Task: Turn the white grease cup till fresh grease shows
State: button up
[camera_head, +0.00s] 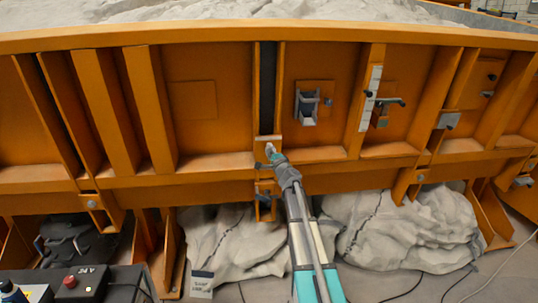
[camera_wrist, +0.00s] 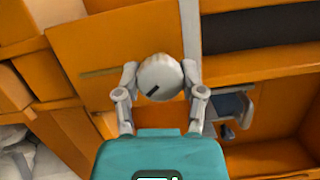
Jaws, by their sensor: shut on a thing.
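The white grease cup (camera_wrist: 161,77) shows in the wrist view as a round cap with a short dark mark on its face. My gripper (camera_wrist: 158,85) has one finger on each side of the cup and is shut on it. In the head view my gripper (camera_head: 270,152) is at the orange frame, at the lower end of the dark vertical slot. The cup is small there and mostly hidden by my gripper. I see no grease around the cup in either view.
The orange sandbed wall (camera_head: 205,140) spans the view, with upright ribs. A small grey bin (camera_head: 307,108) and a lever (camera_head: 389,102) are mounted right of my gripper. A control box with a red button (camera_head: 70,282) stands at lower left.

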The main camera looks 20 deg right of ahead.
jog(key=shift+m, duration=0.6)
jog(key=o, duration=1.2)
jog(key=shift+c, duration=0.2)
